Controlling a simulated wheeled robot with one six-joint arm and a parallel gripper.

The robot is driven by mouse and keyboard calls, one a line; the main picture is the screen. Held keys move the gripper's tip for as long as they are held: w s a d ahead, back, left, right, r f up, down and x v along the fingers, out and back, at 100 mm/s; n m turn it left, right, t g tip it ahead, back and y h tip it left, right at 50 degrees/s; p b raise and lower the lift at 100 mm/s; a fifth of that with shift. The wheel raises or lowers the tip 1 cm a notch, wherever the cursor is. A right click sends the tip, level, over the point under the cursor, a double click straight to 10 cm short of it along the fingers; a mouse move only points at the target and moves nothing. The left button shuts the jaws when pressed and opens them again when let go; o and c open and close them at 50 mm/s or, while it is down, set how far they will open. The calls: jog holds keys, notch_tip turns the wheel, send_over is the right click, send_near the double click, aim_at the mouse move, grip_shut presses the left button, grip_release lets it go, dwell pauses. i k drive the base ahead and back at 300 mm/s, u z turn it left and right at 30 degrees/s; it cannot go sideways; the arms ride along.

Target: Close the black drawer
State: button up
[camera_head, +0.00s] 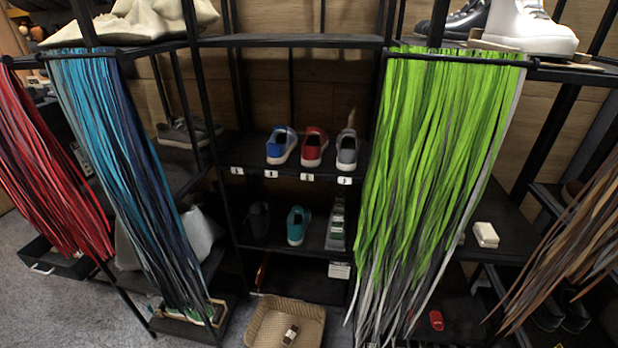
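A black drawer (70,268) is low at the far left of the head view, close to the grey floor. Its front has a pale handle (42,271). It appears to stick out from the shelf unit, and its top looks open. The red laces hang just above it and cover its back part, so how far it is out cannot be told exactly. My gripper is not in view.
Red laces (45,170), blue laces (125,170) and green laces (440,140) hang from the black shelf frame. Several small shoes stand on the middle shelves. A woven basket (256,326) is at the bottom centre. Grey floor (75,318) is clear at lower left.

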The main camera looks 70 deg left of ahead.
aim_at(37, 255)
jog(key=u, duration=4.35)
jog(key=i, duration=2.6)
jog(key=u, duration=0.65)
jog(key=i, duration=0.6)
jog(key=u, duration=0.15)
